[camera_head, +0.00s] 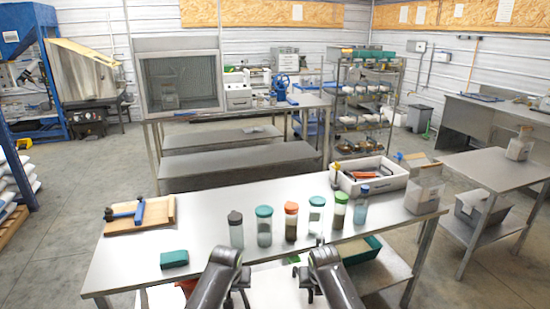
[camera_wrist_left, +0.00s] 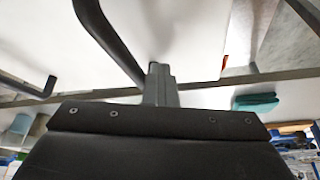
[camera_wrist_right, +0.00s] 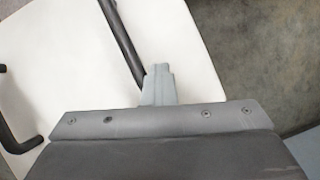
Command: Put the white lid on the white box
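A flat white panel with dark bar handles, seemingly the white lid (camera_head: 274,287), lies low at the front edge of the table between my grippers. It fills much of the left wrist view (camera_wrist_left: 190,35) and the right wrist view (camera_wrist_right: 60,60). My left gripper (camera_head: 238,298) and right gripper (camera_head: 303,285) are at its two sides. Their narrow fingers appear close together at the dark bars; the grip itself is partly hidden. An open white box (camera_head: 372,183) with tools inside stands at the table's right rear, apart from both grippers.
Several capped bottles (camera_head: 264,230) stand in a row across the steel table (camera_head: 215,200), beyond my grippers. A green block (camera_head: 174,259) lies left and a wooden board (camera_head: 155,215) further back.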

